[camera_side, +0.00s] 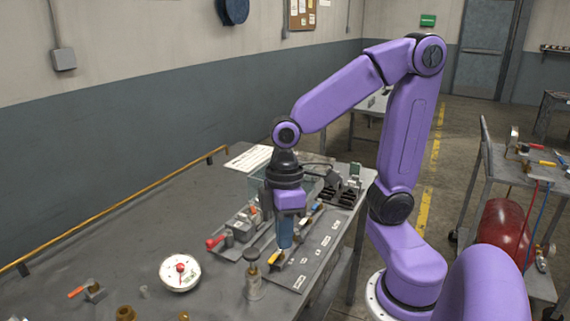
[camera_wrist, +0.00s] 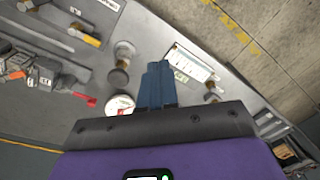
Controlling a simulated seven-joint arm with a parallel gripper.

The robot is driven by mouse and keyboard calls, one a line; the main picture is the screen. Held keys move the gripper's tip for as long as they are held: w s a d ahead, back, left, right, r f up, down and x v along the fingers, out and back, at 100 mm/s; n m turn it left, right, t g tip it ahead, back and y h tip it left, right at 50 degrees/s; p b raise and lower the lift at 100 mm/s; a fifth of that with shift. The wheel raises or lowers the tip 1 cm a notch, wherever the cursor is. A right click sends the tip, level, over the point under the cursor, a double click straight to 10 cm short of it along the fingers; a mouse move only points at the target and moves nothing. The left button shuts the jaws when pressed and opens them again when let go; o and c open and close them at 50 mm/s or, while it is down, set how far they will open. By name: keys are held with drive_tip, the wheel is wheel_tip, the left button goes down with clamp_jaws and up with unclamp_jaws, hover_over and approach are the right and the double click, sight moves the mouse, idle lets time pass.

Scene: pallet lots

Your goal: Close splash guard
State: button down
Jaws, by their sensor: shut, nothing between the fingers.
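My gripper (camera_side: 285,246) has its blue fingers together with nothing between them. It points down above the labelled grey panel, close to a yellow-tipped part on it. In the wrist view the fingers (camera_wrist: 157,70) are also together. A clear, greenish panel, which looks like the splash guard (camera_side: 257,187), stands behind my gripper in the side view. My wrist hides part of it, and I cannot tell how far open it is. I cannot make it out in the wrist view.
A grey vise-like fixture with a red handle (camera_side: 215,241) is left of my gripper. A white gauge (camera_side: 180,272) and a valve-like fitting (camera_side: 253,283) stand nearer the front. The table (camera_side: 130,235) between is largely clear.

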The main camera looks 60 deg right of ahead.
drive_tip(key=w+d+r+m+t+y, duration=0.25)
drive_tip(key=w+d+m, duration=0.45)
drive_tip(key=w+d, duration=1.05)
drive_tip(key=s+d+m+t, duration=0.2)
drive_tip(key=d+m+t, duration=0.3)
drive_tip(key=d, duration=2.5)
drive_tip(key=shift+m+g+h, duration=0.35)
drive_tip(key=shift+m, duration=0.35)
drive_tip(key=x, duration=0.9)
drive_tip(key=shift+s+a+f, duration=0.15)
drive_tip(key=shift+a+f, duration=0.1)
drive_tip(key=shift+f, duration=0.25)
drive_tip(key=shift+w+a+f, duration=0.25)
drive_tip(key=shift+w+a, duration=0.1)
drive_tip(key=shift+a, duration=0.1)
drive_tip(key=shift+w+a+f, duration=0.2)
drive_tip(key=shift+w+a, duration=0.1)
drive_tip(key=shift+a, duration=0.15)
drive_tip(key=shift+w+a+f, duration=0.1)
drive_tip(key=shift+w+a, duration=0.15)
drive_tip(key=shift+a, duration=0.2)
drive_tip(key=shift+w+a+f, duration=0.1)
drive_tip(key=shift+w+a, duration=0.1)
drive_tip(key=shift+a, duration=0.25)
